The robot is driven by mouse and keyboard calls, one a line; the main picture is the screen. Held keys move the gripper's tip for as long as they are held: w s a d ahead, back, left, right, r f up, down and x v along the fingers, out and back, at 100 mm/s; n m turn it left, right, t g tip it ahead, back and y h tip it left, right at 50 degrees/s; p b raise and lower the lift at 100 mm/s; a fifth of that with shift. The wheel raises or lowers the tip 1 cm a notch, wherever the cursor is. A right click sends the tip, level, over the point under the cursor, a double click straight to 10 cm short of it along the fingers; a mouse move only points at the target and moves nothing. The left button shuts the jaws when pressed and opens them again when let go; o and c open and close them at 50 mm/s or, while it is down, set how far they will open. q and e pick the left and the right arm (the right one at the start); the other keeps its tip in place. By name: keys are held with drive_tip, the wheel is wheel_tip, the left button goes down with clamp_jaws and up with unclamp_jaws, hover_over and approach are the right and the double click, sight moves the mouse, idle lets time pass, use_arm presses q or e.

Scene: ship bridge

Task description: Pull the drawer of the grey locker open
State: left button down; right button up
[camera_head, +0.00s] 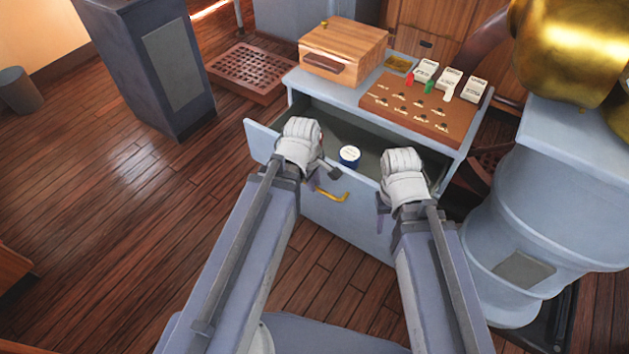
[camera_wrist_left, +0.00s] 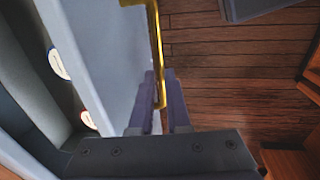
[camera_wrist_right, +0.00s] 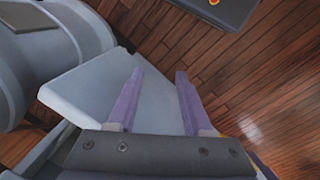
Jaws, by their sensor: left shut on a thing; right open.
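The grey locker (camera_head: 343,94) stands ahead of me, its drawer (camera_head: 350,222) pulled out towards me with the inside showing. A brass handle (camera_head: 334,195) sits on the drawer front. My left gripper (camera_head: 317,184) is shut on the handle's left part; the left wrist view shows its fingers (camera_wrist_left: 160,98) around the brass bar (camera_wrist_left: 155,40). My right gripper (camera_wrist_right: 155,95) is open and empty, close to the drawer front's right part. A blue tin with a white lid (camera_head: 350,154) lies in the drawer; a red-rimmed one (camera_wrist_left: 88,119) is beside it in the left wrist view.
A wooden box (camera_head: 343,48) and a brown switch panel (camera_head: 420,105) sit on the locker's top. A grey pedestal (camera_head: 530,215) with a brass fitting stands close on the right. A dark console (camera_head: 150,70) is at the left. The wooden floor (camera_head: 120,220) at left is clear.

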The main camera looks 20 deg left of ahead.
use_arm(q)
drive_tip(key=c, duration=0.9)
unclamp_jaws()
